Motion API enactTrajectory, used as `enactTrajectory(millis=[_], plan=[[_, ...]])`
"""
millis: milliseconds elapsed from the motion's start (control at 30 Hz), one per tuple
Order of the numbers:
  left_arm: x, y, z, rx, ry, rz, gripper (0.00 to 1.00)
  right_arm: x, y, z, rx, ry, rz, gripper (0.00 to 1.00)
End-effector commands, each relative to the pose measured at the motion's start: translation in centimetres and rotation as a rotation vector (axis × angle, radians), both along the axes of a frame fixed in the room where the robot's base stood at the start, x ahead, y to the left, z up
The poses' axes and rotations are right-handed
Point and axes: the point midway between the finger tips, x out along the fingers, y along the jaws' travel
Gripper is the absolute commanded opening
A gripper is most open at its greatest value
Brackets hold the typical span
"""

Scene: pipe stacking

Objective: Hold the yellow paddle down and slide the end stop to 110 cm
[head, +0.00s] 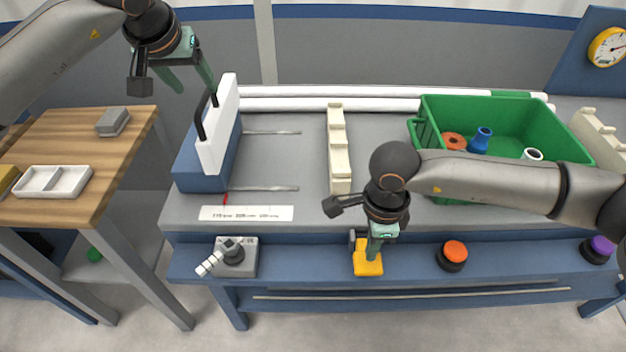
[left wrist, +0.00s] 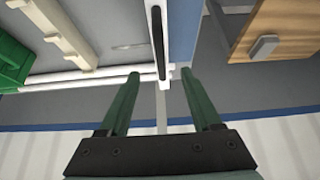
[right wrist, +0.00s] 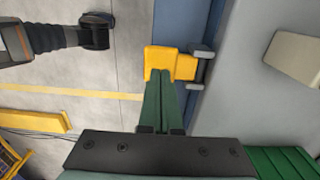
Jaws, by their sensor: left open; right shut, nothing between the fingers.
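The end stop (head: 218,125) is a white upright plate with a dark bar handle (head: 201,117) on a blue block at the bench's left. In the left wrist view the plate (left wrist: 171,30) lies ahead of the fingers. My left gripper (head: 192,84) is open and empty, above and behind the handle, apart from it. The yellow paddle (head: 368,269) is on the bench's front ledge. My right gripper (head: 373,255) is shut and empty, its tips at the paddle; in the right wrist view they overlap the paddle (right wrist: 160,57). Whether they press it is unclear. A red pointer (head: 225,198) stands by the scale strip (head: 246,213).
A cream notched rack (head: 338,150) and a green bin (head: 505,105) with pipe pieces stand to the right. A grey valve-like box (head: 235,257), an orange button (head: 455,252) and a purple button (head: 600,246) are on the ledge. A wooden table (head: 60,145) is at left.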

Motion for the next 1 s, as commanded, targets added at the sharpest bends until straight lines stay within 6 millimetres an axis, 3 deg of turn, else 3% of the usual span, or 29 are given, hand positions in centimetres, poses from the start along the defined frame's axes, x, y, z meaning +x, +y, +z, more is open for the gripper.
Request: enactTrajectory(millis=[1000], plan=[[0.0,0.0,0.0,0.000,0.000,0.000,0.65,0.0,0.0,9.6,0.001,-0.002,0.000,0.00]])
